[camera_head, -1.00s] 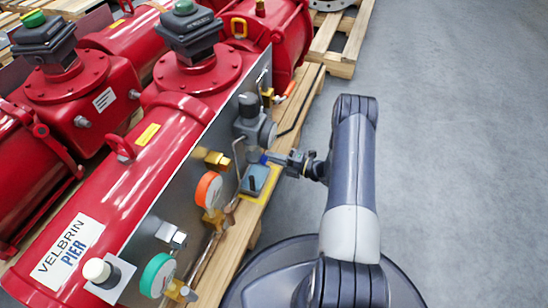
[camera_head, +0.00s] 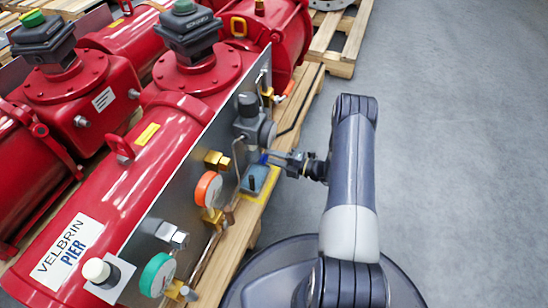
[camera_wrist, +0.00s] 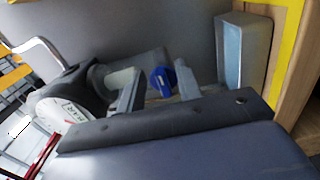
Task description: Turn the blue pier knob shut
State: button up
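The blue knob (camera_wrist: 162,81) shows in the wrist view between the two fingers of my gripper (camera_wrist: 157,88). A gap shows between the knob and the fingers, so the gripper looks open and not clamped on it. In the head view the small blue knob (camera_head: 264,158) sits low on the grey panel, just left of my gripper (camera_head: 273,159). The knob is partly hidden there, and its exact angle is hard to tell. The red cylinder labelled VELBRIN PIER (camera_head: 140,190) carries this panel.
A grey regulator with a gauge (camera_head: 256,125) is just above the knob; its dial also shows in the wrist view (camera_wrist: 62,112). A grey-blue block on a yellow-edged plate (camera_head: 255,180) lies below. Orange (camera_head: 208,188) and green (camera_head: 157,274) gauges are nearer. Open floor (camera_head: 455,150) lies right.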

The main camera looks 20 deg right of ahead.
jog(key=shift+d, duration=0.1)
jog(key=p+v, duration=0.3)
jog(key=v, duration=0.7)
jog(key=shift+s+d, duration=0.25)
jog(key=shift+a, duration=0.1)
jog(key=b+x, duration=0.3)
jog(key=x, duration=0.7)
jog(key=shift+w+a, duration=0.25)
